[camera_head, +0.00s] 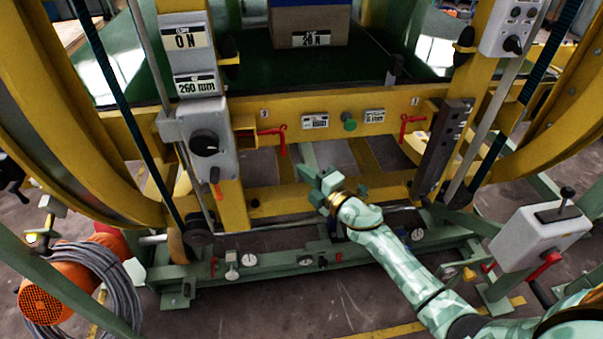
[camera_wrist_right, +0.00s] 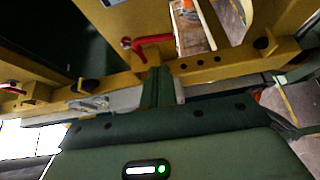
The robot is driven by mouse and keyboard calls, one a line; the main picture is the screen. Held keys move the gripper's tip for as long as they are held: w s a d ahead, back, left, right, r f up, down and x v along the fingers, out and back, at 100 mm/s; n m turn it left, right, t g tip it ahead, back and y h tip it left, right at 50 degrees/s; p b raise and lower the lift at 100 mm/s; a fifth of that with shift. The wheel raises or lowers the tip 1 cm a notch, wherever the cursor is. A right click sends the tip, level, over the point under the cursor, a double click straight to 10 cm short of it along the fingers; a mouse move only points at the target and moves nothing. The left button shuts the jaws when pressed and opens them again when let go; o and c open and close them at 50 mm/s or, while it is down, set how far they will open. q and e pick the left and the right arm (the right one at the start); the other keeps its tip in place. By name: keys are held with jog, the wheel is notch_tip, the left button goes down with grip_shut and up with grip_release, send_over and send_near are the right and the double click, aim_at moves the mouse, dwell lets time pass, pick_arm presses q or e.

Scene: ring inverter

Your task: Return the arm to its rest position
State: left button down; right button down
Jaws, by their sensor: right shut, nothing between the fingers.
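My right arm (camera_head: 395,255) reaches in from the lower right in the head view, mottled pale green. Its gripper (camera_head: 308,157) is in front of the yellow machine's crossbar. In the right wrist view the two dark green fingers (camera_wrist_right: 158,88) are shut together with nothing between them. A red handle (camera_head: 275,131) is on the crossbar, left of the fingertips in the head view. In the wrist view the red handle (camera_wrist_right: 148,41) shows just beyond the fingertips, and I cannot tell whether they touch. My left gripper is in neither view.
The yellow crossbar (camera_head: 245,203) and the lower green rail (camera_head: 270,257) are close around my right forearm. A grey control box (camera_head: 540,238) with a red lever stands to its right. An orange motor (camera_head: 48,303) with coiled cable is at lower left. Bare floor lies below the rail.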

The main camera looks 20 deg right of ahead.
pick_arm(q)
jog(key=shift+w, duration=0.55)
pick_arm(e)
jog(key=shift+s, duration=0.15)
jog(key=s+d+f+m+g+h, duration=0.2)
jog(key=s+f+m, duration=0.15)
jog(key=f, duration=0.55)
jog(key=s+d+f+m+g+h, duration=0.25)
jog(key=f+m, duration=0.25)
jog(key=f, duration=0.4)
jog(key=s+f+m+g, duration=0.5)
jog(key=s+f, duration=1.1)
jog(key=s, duration=0.1)
pick_arm(q)
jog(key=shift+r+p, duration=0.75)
jog(key=shift+p, duration=0.1)
pick_arm(e)
jog(key=s+a+f+m+g, duration=0.1)
jog(key=s+f+g, duration=0.1)
jog(key=s, duration=1)
jog(key=s+a+f+m+g, duration=0.1)
jog(key=s+a+f+g, duration=0.1)
jog(key=s, duration=1.1)
jog(key=s+a+f+m+g, duration=0.1)
jog(key=s+f+g, duration=0.3)
jog(key=s, duration=0.9)
jog(key=shift+a+f, duration=0.2)
